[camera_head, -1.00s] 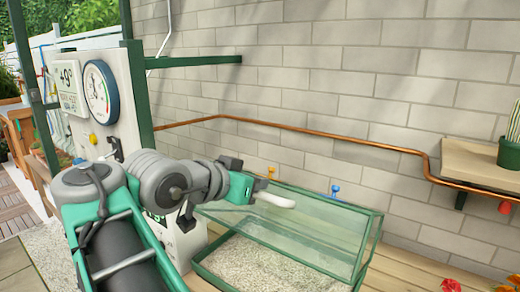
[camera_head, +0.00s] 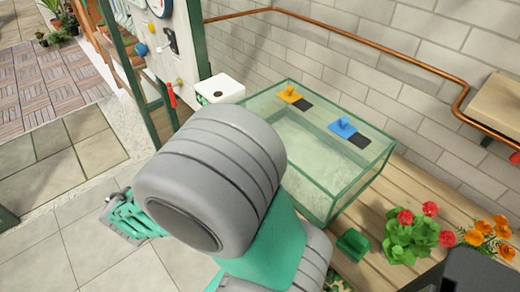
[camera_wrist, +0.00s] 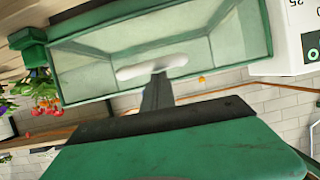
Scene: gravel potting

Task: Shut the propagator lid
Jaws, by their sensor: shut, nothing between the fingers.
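The propagator is a clear glass box with green edging on the wooden bench. The green-framed glass box (camera_wrist: 262,30) also shows in the wrist view. My gripper (camera_wrist: 152,68), with pale fingertips, is shut and empty in front of the glass there; contact is unclear. My arm hides it in the head view.
An orange vent knob (camera_head: 289,93) and a blue one (camera_head: 342,127) stand on the lid's top. A white box (camera_head: 220,89) is behind it on the left. Red flowers (camera_head: 405,217) and orange flowers (camera_head: 483,227) stand right. A copper pipe (camera_head: 345,33) runs along the wall.

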